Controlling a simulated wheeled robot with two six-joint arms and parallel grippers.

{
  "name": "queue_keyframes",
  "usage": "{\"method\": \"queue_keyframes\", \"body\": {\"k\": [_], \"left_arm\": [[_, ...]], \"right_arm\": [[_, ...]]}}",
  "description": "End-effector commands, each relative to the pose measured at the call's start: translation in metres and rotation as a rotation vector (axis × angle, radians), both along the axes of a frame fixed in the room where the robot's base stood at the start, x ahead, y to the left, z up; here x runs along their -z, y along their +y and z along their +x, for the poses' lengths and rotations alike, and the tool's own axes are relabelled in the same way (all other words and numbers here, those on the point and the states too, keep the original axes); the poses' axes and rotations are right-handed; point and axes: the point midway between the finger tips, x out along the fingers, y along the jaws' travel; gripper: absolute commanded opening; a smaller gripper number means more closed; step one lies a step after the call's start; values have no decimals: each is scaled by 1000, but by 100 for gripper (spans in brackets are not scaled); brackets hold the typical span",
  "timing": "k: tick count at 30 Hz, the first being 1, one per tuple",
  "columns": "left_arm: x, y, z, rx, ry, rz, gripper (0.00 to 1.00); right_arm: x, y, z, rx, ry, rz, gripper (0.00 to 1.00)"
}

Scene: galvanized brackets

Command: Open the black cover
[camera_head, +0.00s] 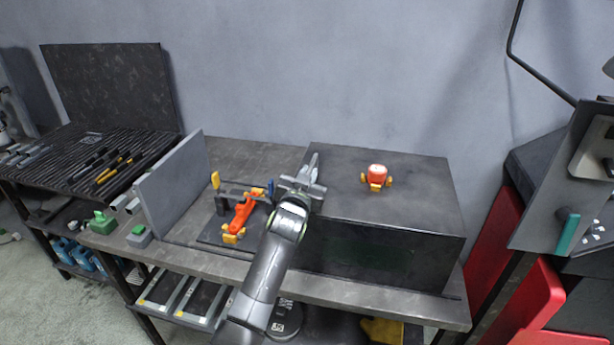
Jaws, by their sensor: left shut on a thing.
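The black cover (385,245) looks like a dark box-like piece on the right half of the workbench, with a flat top and a dark front face. My left gripper (306,179) is at the upper left edge of its top, shut on what looks like that edge. The gripper body hides the exact contact. The cover's top looks level. My left arm reaches up from the bottom middle and hides part of the cover's left side. My right gripper is not in view.
A red and yellow toy (376,177) rests on the cover's top. A ridged black tool tray (150,143) with an upright dark panel is at far left.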

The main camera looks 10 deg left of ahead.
Motion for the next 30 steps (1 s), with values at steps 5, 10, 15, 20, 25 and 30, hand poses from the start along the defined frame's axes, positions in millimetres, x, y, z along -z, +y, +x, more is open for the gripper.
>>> {"method": "queue_keyframes", "body": {"k": [5,10,15,20,25,30], "left_arm": [[1,-1,0,0,2,1,0],[1,-1,0,0,2,1,0],[1,0,0,0,1,1,22],[0,0,0,0,1,1,32],[0,0,0,0,0,1,32],[0,0,0,0,0,1,32]], "right_arm": [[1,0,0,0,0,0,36],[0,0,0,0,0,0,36],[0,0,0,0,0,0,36],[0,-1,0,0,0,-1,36],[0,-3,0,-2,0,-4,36],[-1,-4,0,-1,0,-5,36]]}}
